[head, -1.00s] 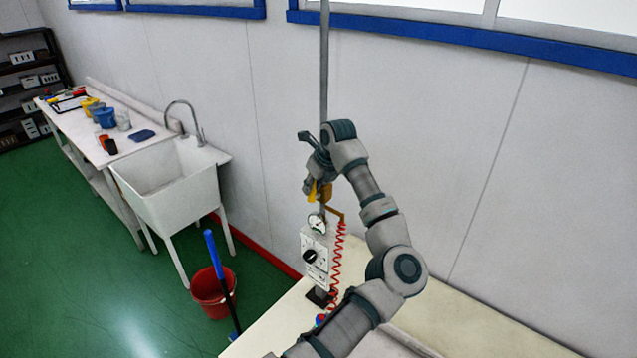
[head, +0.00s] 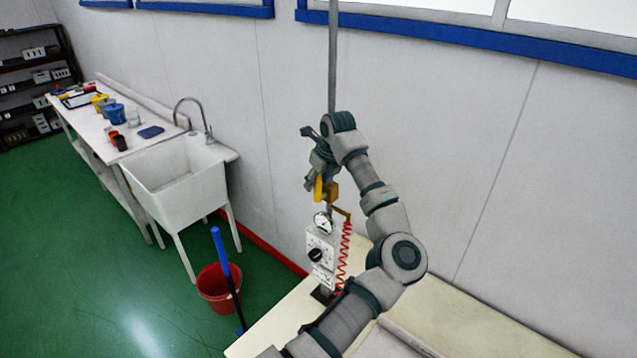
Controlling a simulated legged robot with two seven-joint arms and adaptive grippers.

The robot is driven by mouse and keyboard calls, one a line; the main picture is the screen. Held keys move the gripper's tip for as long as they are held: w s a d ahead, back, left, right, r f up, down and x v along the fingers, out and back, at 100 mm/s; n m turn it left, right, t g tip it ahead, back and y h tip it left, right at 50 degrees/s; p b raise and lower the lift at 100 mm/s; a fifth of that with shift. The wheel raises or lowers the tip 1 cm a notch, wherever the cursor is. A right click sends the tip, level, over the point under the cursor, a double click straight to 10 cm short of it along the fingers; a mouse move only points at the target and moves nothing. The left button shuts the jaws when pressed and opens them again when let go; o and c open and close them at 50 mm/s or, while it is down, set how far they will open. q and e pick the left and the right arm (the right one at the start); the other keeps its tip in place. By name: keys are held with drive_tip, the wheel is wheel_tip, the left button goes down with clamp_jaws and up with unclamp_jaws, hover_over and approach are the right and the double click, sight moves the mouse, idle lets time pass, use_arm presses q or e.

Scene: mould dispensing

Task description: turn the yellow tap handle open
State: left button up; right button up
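The yellow tap handle (head: 319,188) shows in the head view as a narrow upright piece beside the orange-yellow tap body (head: 333,192). The tap sits on the grey vertical pipe, above a round white gauge (head: 323,222). My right gripper is out of view.
A white control box (head: 321,252) with a black knob and a coiled red hose (head: 344,258) stand below the tap. The pale bench (head: 440,310) lies beneath my arm. A white sink (head: 178,185) and a red bucket (head: 218,290) stand to the left.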

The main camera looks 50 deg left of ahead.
use_arm(q)
drive_tip(key=shift+a+f, duration=0.1)
drive_tip(key=shift+f, duration=0.05)
drive_tip(key=v, duration=1.2)
drive_tip(key=shift+w+a, duration=0.1)
drive_tip(key=shift+a, duration=0.1)
drive_tip(key=shift+d+f, duration=0.1)
drive_tip(key=shift+d, duration=0.05)
